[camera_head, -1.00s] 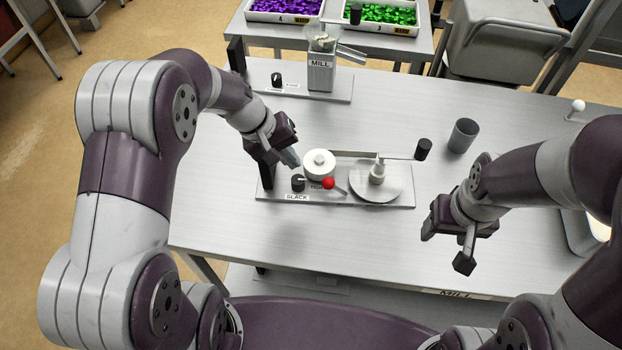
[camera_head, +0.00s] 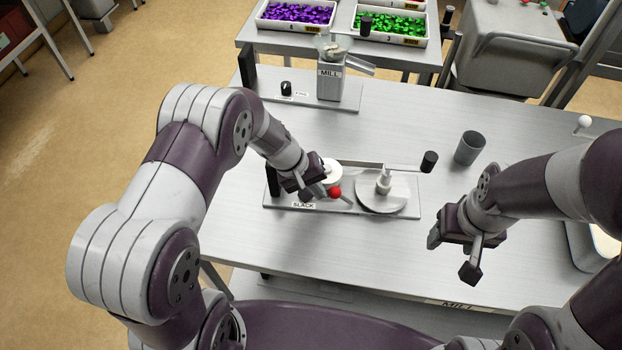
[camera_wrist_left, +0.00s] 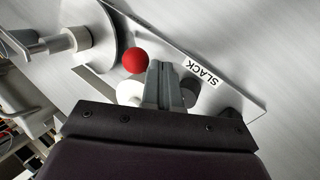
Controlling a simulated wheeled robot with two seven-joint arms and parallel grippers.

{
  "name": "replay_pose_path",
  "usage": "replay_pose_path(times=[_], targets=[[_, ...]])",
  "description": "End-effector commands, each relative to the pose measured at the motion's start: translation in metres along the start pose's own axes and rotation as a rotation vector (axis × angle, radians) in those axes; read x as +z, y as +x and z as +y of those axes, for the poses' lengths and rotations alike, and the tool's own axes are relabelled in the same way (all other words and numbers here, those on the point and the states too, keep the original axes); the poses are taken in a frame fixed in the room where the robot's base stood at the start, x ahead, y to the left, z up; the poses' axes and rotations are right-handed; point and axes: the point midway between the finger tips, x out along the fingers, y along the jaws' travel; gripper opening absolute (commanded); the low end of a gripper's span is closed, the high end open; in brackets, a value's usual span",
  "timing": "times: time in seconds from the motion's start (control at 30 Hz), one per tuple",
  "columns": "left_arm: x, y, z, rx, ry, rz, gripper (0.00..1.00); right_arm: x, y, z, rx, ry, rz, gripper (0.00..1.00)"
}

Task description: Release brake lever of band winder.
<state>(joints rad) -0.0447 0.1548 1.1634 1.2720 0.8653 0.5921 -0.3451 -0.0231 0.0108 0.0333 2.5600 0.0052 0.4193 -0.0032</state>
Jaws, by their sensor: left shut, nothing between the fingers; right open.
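The band winder's metal base plate (camera_head: 410,208) lies on the table, with a label reading SLACK (camera_head: 303,205) at its front left. The brake lever's red ball (camera_head: 335,192) stands near the middle of the plate. A white spool (camera_head: 329,171) is partly hidden behind my left gripper, and a round disc with a crank (camera_head: 383,195) is at the right. My left gripper (camera_head: 319,193) is shut and empty, just left of the red ball. In the left wrist view the shut fingers (camera_wrist_left: 163,72) are beside the red ball (camera_wrist_left: 135,60); contact cannot be told. My right gripper (camera_head: 456,257) is open and empty over the table.
A grey cup (camera_head: 468,148) stands to the right of the winder. A mill (camera_head: 330,80) stands on its own plate behind. A black knob (camera_wrist_left: 190,90) sits beside my left fingers. The front of the table is clear.

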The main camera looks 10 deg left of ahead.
Motion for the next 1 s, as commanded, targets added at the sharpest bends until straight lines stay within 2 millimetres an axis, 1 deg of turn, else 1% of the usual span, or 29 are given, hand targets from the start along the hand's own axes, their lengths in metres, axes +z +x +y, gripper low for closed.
replay_pose_path(times=[0.37,0.6,1.0], targets=[[0.0,0.002,0.0,-0.001,0.0,0.001,0.0,0.0,-0.001,0.0,0.0,0.0,0.0,0.6],[0.001,-0.003,0.006,-0.043,0.006,0.009,0.0,-0.002,-0.013,0.0,0.0,0.0,0.0,0.6],[0.002,-0.004,0.012,-0.105,0.008,0.025,0.0,-0.003,-0.024,0.0,0.0,0.0,0.0,0.6]])
